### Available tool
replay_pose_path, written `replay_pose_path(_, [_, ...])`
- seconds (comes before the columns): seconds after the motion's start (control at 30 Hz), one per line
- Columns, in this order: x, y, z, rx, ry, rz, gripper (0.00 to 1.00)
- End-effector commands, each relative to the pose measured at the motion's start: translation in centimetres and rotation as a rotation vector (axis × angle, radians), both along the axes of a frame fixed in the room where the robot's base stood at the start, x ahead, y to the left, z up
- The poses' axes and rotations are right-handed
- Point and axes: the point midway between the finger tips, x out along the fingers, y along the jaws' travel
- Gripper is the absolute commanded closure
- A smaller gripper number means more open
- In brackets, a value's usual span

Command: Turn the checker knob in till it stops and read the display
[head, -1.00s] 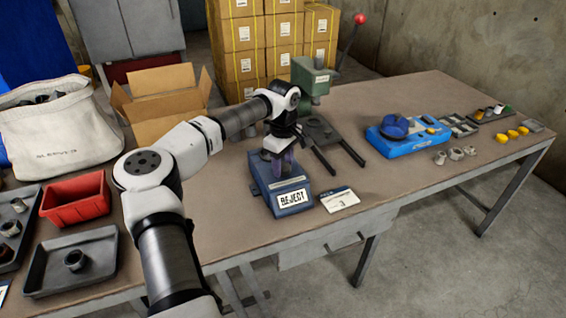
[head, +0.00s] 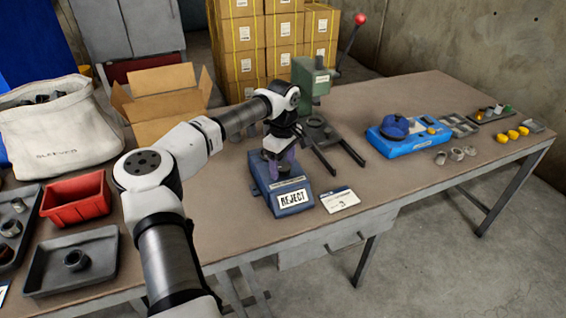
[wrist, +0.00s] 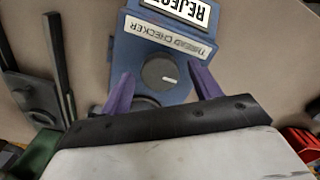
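The blue thread checker (head: 266,194) stands on the table, with a white display (head: 292,198) on its front reading "REJECT". In the wrist view the display (wrist: 183,8) is upside down, above a "THREAD CHECKER" label. The round grey knob (wrist: 160,73) has a white mark pointing right in that view. My gripper (wrist: 161,72) is open, its purple fingers on either side of the knob with visible gaps. Contact with the knob does not show. In the head view my gripper (head: 279,172) is low over the checker and hides the knob.
A white card (head: 340,200) lies right of the checker. A green press (head: 314,82) with dark rails stands behind. A blue device (head: 410,140) and small parts lie to the right. A red bin (head: 76,200) and grey tray (head: 45,278) are left. The front right tabletop is clear.

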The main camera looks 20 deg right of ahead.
Motion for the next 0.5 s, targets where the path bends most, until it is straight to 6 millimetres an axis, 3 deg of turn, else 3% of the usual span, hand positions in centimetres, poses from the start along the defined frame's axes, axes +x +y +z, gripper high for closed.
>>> replay_pose_path(0.27, [0.0, 0.0, 0.5, 0.001, -0.001, 0.0, 0.37])
replay_pose_path(0.5, [0.1, 0.0, 4.5, -0.001, -0.004, 0.001, 0.37])
